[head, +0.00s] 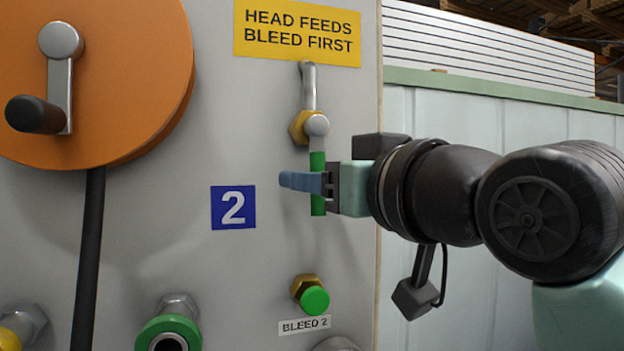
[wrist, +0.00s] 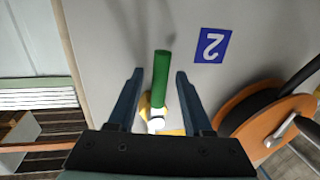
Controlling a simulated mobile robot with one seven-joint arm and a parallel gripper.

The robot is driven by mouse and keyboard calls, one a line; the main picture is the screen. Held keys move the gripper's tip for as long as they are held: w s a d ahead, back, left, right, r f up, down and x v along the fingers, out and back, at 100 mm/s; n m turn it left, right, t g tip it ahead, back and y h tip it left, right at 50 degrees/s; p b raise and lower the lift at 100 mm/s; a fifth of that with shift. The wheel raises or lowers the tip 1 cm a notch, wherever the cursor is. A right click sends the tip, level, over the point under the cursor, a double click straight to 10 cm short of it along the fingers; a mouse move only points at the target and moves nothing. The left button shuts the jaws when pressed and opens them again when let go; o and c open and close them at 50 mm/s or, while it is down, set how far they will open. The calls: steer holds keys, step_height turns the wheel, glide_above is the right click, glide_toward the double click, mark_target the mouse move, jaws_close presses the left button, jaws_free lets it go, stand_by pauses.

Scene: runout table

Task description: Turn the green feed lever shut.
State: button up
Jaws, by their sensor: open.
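The green feed lever (head: 317,163) hangs straight down from a silver pivot on a brass valve (head: 299,127), in line with the grey pipe (head: 309,88) above. In the wrist view the green lever (wrist: 161,82) stands between the two fingers of my gripper (wrist: 159,72), with a gap on each side. In the head view my gripper (head: 300,181) comes from the right across the lever. Its near finger hides part of the handle, and the lower end shows beneath. My gripper is open and holds nothing.
A yellow sign (head: 297,32) sits above the valve and a blue "2" plate (head: 233,207) to its left. A green-capped bleed fitting (head: 314,300) is below the lever. An orange reel (head: 130,70) with a crank fills the upper left. The panel's edge lies just right.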

jaws_close()
stand_by(1.4)
